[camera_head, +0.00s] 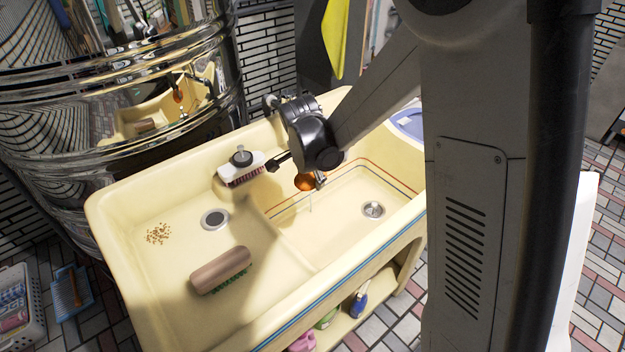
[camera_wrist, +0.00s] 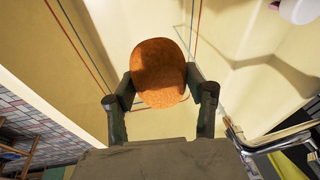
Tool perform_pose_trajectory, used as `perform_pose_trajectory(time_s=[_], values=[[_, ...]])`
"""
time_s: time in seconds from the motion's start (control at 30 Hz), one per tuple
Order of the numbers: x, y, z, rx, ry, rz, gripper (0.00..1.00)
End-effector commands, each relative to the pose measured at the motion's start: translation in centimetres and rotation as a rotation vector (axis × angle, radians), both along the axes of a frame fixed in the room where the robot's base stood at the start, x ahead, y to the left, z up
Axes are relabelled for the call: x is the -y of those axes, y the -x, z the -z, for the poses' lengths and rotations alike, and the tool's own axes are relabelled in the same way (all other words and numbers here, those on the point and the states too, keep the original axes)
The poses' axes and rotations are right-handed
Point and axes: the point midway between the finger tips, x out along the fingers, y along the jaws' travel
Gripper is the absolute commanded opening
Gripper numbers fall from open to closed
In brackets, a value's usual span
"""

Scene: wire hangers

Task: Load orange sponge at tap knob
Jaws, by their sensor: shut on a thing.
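The orange sponge (camera_wrist: 158,66) is rounded and held between the two fingertips of my gripper (camera_wrist: 161,78) in the wrist view. In the head view the sponge (camera_head: 304,182) shows small and partly hidden below my dark wrist, above the right part of the cream sink (camera_head: 130,208). My gripper is shut on it, with sink surface behind it. A chrome pipe (camera_wrist: 272,142), seemingly part of the tap, lies at the lower right of the wrist view, apart from the sponge. I cannot clearly make out the tap knob; my arm hides part of the sink's back edge.
A wooden brush (camera_head: 221,270) and brown crumbs (camera_head: 158,233) lie in the left basin. A large shiny metal vessel (camera_head: 110,95) stands behind left. The right basin's floor looks clear.

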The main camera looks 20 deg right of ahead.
Motion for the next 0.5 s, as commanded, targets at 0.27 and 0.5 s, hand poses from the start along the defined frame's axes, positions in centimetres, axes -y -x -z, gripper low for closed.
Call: perform_pose_trajectory(time_s=[0.27,0.5], values=[[0.0,-2.4,0.5,0.0,0.0,0.0,0.27],[0.0,-4.4,0.9,0.0,0.0,-0.001,0.27]])
